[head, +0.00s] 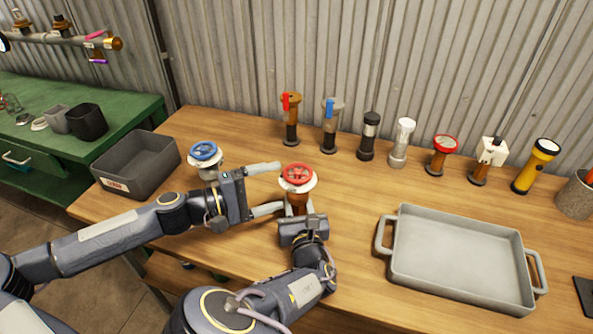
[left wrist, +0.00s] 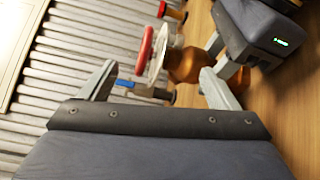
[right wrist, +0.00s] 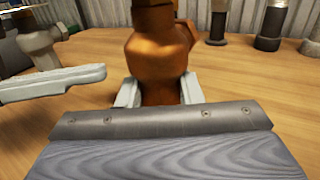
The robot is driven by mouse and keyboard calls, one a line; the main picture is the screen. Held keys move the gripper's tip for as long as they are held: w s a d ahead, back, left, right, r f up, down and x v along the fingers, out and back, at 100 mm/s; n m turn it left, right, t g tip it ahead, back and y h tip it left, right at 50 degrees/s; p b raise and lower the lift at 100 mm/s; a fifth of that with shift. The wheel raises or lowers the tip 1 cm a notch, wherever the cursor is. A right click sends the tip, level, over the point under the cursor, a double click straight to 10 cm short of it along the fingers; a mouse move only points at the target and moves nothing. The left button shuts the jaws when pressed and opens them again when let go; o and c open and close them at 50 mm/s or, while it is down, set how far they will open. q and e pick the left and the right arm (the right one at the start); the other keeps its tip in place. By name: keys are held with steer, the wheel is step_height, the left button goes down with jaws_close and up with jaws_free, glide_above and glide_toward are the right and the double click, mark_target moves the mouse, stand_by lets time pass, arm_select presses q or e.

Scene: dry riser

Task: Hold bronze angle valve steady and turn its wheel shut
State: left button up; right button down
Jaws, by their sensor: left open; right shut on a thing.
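The bronze angle valve stands upright on the wooden bench, its orange-brown body (right wrist: 158,58) filling the middle of the right wrist view. Its red wheel (head: 298,173) sits on top, above a white disc. My right gripper (head: 296,210) is shut on the valve body, low down, with a fingertip on each side in the right wrist view (right wrist: 160,92). My left gripper (head: 280,187) is open at the valve's left, at about wheel height. In the left wrist view (left wrist: 160,80) its fingers point toward the wheel and white disc (left wrist: 157,55), apart from them.
A grey valve with a blue wheel (head: 205,151) stands left, behind my left forearm. A dark grey bin (head: 150,178) is beyond it. Several fittings and a yellow torch (head: 534,168) line the back. A grey tray (head: 398,262) lies right.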

mark_target(297, 171)
arm_select(q)
steer(key=s+a+r+m+t+y, duration=0.15)
steer(key=s+m+t+y, duration=0.4)
steer(key=m, duration=0.95)
steer(key=shift+t+h, duration=0.65)
steer(key=x, duration=1.1)
steer(key=shift+d+r, duration=0.35)
steer(key=shift+r, duration=0.05)
steer(key=shift+c, duration=0.2)
steer(key=c, duration=0.9)
